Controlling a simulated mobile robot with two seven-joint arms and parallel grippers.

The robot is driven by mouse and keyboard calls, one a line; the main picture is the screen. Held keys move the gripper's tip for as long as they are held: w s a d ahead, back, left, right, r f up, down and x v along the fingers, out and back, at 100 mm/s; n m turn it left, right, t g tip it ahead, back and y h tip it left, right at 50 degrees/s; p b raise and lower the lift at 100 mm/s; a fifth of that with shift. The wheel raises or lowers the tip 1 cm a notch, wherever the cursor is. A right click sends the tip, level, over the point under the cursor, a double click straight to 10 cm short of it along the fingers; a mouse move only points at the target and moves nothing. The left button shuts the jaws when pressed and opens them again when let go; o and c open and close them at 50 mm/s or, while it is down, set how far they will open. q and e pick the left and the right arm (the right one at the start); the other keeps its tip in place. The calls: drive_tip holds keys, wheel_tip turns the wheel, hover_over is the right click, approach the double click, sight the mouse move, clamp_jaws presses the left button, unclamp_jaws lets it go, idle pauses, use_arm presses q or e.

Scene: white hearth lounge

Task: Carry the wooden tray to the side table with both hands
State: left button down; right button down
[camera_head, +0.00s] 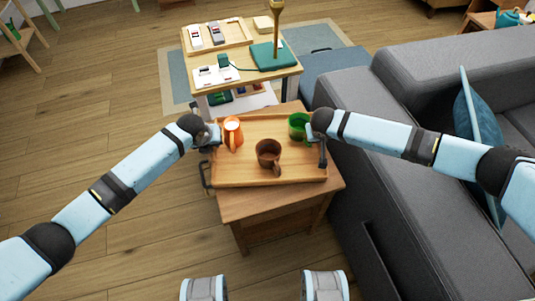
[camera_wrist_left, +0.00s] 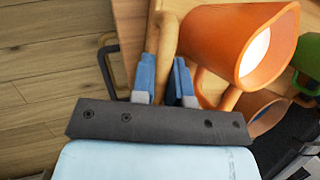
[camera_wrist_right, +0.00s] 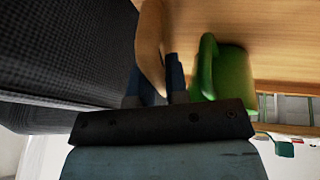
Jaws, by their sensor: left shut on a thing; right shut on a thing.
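The wooden tray (camera_head: 250,175) is over the top of the wooden side table (camera_head: 240,208), level; I cannot tell whether it touches the top. On it stand an orange mug (camera_head: 232,131), a brown mug (camera_head: 268,155) and a green mug (camera_head: 298,127), all upright. My left gripper (camera_head: 212,137) is shut on the tray's left rim, beside the orange mug; the left wrist view shows the rim (camera_wrist_left: 168,45) between the fingers. My right gripper (camera_head: 322,150) is shut on the right rim, beside the green mug; the right wrist view shows this rim (camera_wrist_right: 152,45) too.
A grey sofa (camera_head: 385,185) with a blue cushion (camera_head: 475,120) stands close on the right. Behind is a low wooden table (camera_head: 240,55) with a small tray, boxes and a brass stand. Wooden floor (camera_head: 100,120) on the left is clear.

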use_arm(q)
drive_tip(key=shift+w+a+f+b, duration=0.1)
drive_tip(key=shift+a+f+b, duration=0.05)
drive_tip(key=shift+f+b, duration=0.4)
use_arm(e)
drive_tip(key=shift+d+f, duration=0.15)
drive_tip(key=shift+f, duration=0.5)
use_arm(q)
drive_tip(key=c, duration=1.1)
unclamp_jaws()
use_arm(e)
drive_tip(key=c, duration=1.1)
unclamp_jaws()
drive_tip(key=shift+r, duration=0.15)
use_arm(q)
drive_tip(key=shift+r+p, duration=0.2)
drive_tip(key=shift+p, duration=0.2)
use_arm(e)
drive_tip(key=shift+r, duration=0.15)
